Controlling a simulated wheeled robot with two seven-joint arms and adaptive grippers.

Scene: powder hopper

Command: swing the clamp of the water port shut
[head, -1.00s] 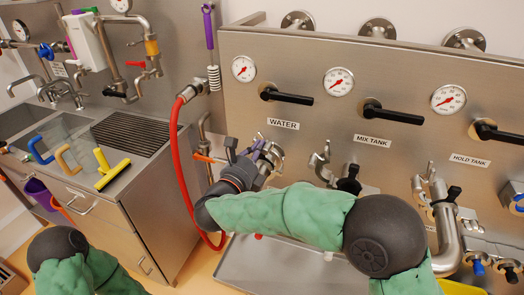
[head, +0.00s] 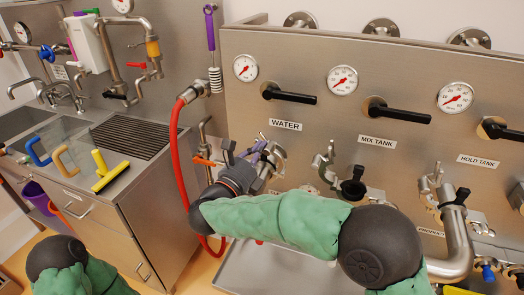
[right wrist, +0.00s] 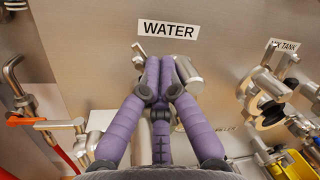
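The water port (head: 272,162) is a metal fitting with its clamp, below the WATER label on the steel panel. My right gripper (head: 260,150) is right at it and covers much of it in the head view. In the right wrist view, the purple fingers (right wrist: 160,65) have their tips together in front of the port. A small metal part (right wrist: 138,56) shows left of the tips and the port's metal cylinder (right wrist: 187,72) right of them. I see nothing between the tips; the clamp's swing position is mostly hidden. My left gripper is out of view.
The mix tank port (head: 340,180) with an open-looking clamp and black part stands to the right. A red hose (head: 176,150) hangs to the left, near an orange-handled valve (head: 203,162). A steel tray (head: 270,265) lies below.

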